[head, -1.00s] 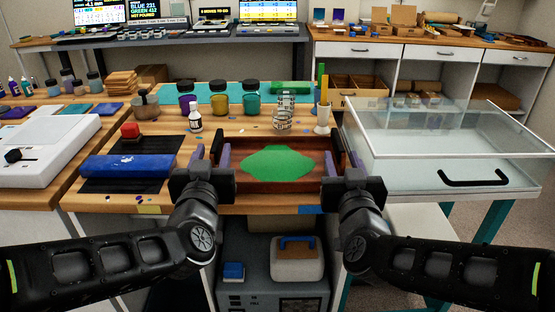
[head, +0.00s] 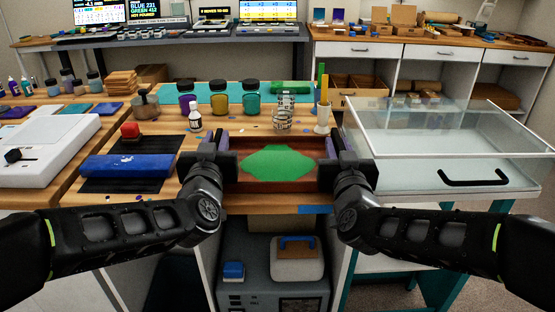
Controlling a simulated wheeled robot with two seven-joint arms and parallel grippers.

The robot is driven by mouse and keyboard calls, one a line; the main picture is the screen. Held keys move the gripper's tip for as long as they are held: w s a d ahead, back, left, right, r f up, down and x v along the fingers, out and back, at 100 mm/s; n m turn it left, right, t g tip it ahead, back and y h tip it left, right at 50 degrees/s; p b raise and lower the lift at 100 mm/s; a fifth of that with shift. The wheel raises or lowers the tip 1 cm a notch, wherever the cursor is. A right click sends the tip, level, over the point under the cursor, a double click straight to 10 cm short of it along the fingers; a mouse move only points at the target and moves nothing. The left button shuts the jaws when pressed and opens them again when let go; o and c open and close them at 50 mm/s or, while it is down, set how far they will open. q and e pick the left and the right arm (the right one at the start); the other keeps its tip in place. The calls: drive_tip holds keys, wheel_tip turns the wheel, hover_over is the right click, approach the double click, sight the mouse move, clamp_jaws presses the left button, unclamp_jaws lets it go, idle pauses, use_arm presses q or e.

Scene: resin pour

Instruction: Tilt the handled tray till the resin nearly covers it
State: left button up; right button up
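The handled tray (head: 275,185) is a shallow brown wooden tray on the near edge of the bench. A bright green resin pool (head: 278,162) lies in its middle, with brown floor bare around it. My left gripper (head: 219,144) is at the tray's left side and my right gripper (head: 340,145) at its right side. Both point away from me, with purple on the fingers partly showing. The hands hide the tray's ends and handles, so their grip cannot be made out. The tray looks about level.
A clear-lidded case (head: 450,135) stands close on the right. Behind the tray are jars (head: 250,103), a wire whisk-like holder (head: 284,118) and a cup of tools (head: 323,115).

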use_arm(q)
clamp_jaws()
use_arm(e)
clamp_jaws()
idle(0.7)
drive_tip(key=shift+r, duration=0.1)
